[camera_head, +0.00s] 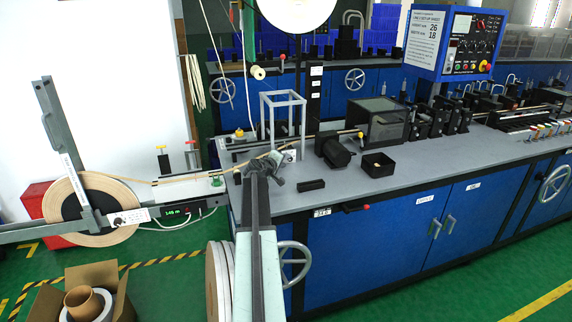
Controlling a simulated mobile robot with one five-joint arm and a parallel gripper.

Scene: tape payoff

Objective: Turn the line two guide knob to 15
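My gripper (284,160) is at the end of my arm, low over the left end of the grey bench top. It is dark and small here, and I cannot tell whether its fingers are open or shut. A small white plate with a dark spot (291,156) shows right beside the fingers, partly covered by them. It may carry the guide knob, but no number is readable. Another dark knob (119,222) sits on a white label by the tape reel. A yellow knob (239,133) stands at the bench's left end. I cannot tell which is the line two guide knob.
A clear upright frame (283,118) stands just behind my gripper. A tape strip (205,178) runs from the big reel (70,205) to the bench. A black block (311,185) and open black box (378,166) lie to the right. A set-up sheet (428,34) hangs behind.

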